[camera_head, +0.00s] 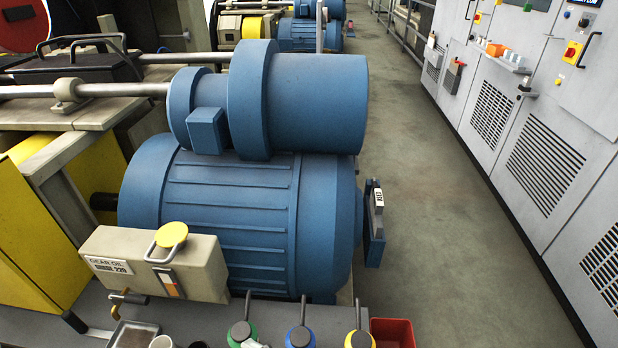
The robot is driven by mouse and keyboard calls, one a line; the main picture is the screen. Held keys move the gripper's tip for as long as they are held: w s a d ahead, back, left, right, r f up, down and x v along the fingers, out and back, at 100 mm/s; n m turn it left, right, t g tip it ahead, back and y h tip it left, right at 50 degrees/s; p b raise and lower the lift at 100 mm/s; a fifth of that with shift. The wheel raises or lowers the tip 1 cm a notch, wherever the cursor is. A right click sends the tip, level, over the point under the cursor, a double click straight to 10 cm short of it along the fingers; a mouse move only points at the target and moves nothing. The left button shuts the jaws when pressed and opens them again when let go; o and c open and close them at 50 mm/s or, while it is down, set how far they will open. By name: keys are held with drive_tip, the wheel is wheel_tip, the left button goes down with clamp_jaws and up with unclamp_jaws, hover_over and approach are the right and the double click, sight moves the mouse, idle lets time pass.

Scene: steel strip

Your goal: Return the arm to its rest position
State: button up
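My arm and gripper do not show in the head view, so I cannot tell the arm's pose or whether the gripper holds anything. A large blue motor (215,215) with a smaller blue cylinder (315,100) on top fills the middle. In front of it stands a beige gear oil box (195,265) with a yellow round cap (172,235). A small dark bracket with a label plate (375,225) is at the motor's right end.
Along the bottom edge are green (241,333), blue (300,337) and yellow (359,339) topped containers, a red bin (392,333) and a small tray (133,335). Grey cabinets (540,120) line the right. The floor aisle (430,210) between is clear.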

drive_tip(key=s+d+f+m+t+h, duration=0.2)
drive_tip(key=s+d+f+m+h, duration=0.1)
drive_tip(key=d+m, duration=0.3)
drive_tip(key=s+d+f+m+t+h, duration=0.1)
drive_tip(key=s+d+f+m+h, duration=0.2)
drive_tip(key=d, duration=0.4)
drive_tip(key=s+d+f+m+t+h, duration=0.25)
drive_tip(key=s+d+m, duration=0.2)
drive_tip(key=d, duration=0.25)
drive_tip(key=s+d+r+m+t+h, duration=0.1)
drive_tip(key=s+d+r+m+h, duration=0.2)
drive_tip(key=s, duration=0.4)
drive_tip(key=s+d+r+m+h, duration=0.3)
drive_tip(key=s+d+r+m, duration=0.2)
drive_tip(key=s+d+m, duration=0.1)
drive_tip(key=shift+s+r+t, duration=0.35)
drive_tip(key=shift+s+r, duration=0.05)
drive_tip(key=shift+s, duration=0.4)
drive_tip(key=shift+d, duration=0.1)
